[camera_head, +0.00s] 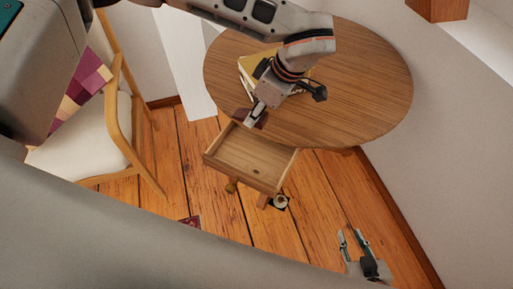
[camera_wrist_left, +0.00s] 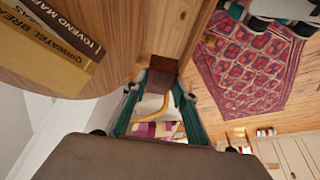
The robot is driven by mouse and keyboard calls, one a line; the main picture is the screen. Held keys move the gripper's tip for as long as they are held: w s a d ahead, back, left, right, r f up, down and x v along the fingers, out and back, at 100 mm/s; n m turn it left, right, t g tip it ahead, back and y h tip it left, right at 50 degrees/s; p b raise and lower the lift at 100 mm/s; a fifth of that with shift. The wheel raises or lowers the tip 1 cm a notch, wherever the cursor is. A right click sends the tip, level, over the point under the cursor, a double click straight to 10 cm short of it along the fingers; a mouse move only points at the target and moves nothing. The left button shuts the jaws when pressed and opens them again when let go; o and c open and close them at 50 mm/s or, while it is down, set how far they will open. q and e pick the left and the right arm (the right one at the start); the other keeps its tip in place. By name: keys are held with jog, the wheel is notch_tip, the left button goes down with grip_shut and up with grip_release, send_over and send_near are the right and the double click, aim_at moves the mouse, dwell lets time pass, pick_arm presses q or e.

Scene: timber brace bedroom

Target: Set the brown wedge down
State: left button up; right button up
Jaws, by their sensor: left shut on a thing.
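The brown wedge (camera_head: 241,115) is between the fingers of my left gripper (camera_head: 254,112), at the near-left edge of the round wooden table (camera_head: 375,85). In the left wrist view, the wedge (camera_wrist_left: 163,68) shows at the tips of the left gripper (camera_wrist_left: 159,88), which is shut on it. Whether the wedge touches any surface below cannot be told. The fingers partly hide it in the head view. My right gripper (camera_head: 354,241) is at the lower right, away from the table, with its fingers apart and nothing visible between them.
A cushioned chair (camera_head: 85,140) stands at left. The table's right side is clear.

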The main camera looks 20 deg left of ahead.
pick_arm(q)
send_over(253, 158)
jog(key=d, duration=0.1)
jog(key=f, duration=1.3)
jog(key=shift+s+d+f+b, duration=0.2)
jog(key=shift+f+b, duration=0.1)
jog(key=shift+b, duration=0.1)
jog(key=shift+f, duration=0.85)
notch_tip(253, 158, down, 3)
jog(key=shift+f+b, duration=0.2)
jog(key=shift+b, duration=0.1)
jog(key=shift+f, duration=0.2)
jog(key=shift+f, duration=0.15)
jog(key=o, duration=1.1)
